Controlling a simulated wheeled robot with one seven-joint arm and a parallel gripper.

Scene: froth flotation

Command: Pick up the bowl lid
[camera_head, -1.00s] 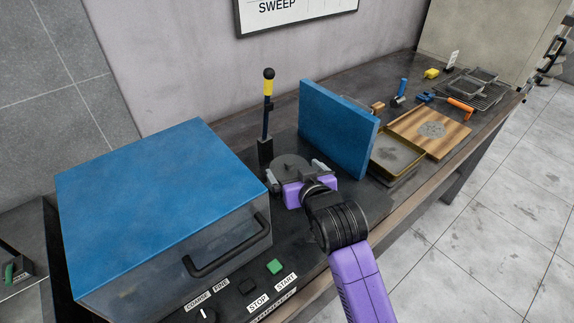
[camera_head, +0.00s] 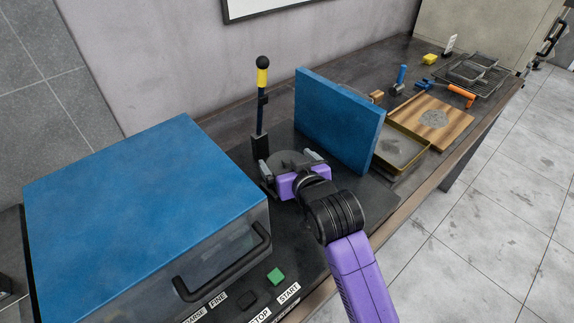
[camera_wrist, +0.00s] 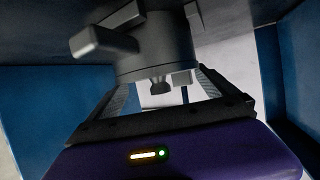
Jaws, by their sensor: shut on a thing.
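The bowl lid (camera_head: 288,158) is a dark grey disc beside the base of the yellow-and-black lever. My gripper (camera_head: 293,168) has its fingers on either side of the lid and is shut on it. The purple gripper body hides the lid's near part. In the wrist view, a dark round body with lugs (camera_wrist: 155,45), apparently part of the lid, sits between the fingers (camera_wrist: 165,92). Its outer edges are cut off or in shadow, and I cannot tell how far it is lifted.
A large blue box (camera_head: 140,190) with a black handle stands on the left, close to my gripper. An upright blue panel (camera_head: 338,120) stands just right. The lever (camera_head: 261,105) rises behind. A tray (camera_head: 400,150) and wooden board (camera_head: 435,118) lie further right.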

